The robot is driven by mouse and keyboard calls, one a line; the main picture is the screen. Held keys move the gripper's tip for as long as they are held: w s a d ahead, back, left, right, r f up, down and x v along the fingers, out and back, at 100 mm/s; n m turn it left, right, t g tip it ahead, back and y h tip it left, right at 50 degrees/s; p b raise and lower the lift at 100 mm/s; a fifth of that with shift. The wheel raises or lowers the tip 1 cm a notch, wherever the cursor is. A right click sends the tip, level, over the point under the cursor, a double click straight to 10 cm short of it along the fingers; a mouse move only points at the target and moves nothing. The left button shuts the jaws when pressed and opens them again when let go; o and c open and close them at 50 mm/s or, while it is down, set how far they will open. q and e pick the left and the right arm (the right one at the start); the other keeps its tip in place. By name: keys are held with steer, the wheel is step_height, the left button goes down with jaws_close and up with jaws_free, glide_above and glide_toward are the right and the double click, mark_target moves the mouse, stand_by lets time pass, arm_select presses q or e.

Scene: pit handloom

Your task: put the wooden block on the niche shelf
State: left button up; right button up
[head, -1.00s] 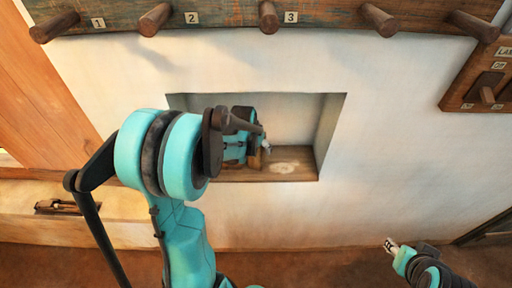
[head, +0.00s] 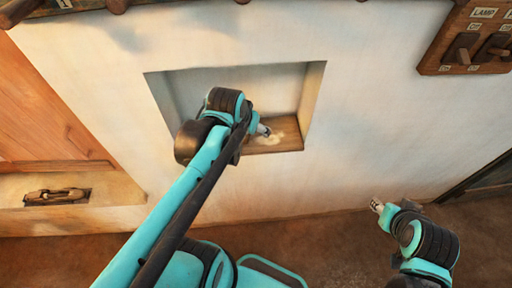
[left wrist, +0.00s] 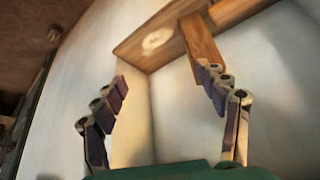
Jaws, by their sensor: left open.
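The niche shelf (head: 288,146) is a brown wooden board with a pale round mark, at the bottom of the wall recess; it also shows at the top of the left wrist view (left wrist: 135,45). My left gripper (head: 265,130) is inside the niche just left of the mark. In the left wrist view its two fingers (left wrist: 165,92) are spread apart with nothing between the tips. The wooden block (left wrist: 203,42) appears upright against the shelf, beside the right-hand finger, which partly covers it; whether they touch is unclear. The head view does not show the block clearly. My right gripper (head: 377,205) is low, right of the niche.
A dark switch panel (head: 470,45) is on the wall at upper right, and a peg rail (head: 150,5) runs along the top. A ledge with a wooden tool (head: 57,196) is at left.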

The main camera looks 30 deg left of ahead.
arm_select(q)
steer(key=s+d+f+m+t, duration=0.1)
steer(key=s+d, duration=0.5)
steer(key=shift+s+h, duration=0.3)
steer(key=shift+s, duration=0.1)
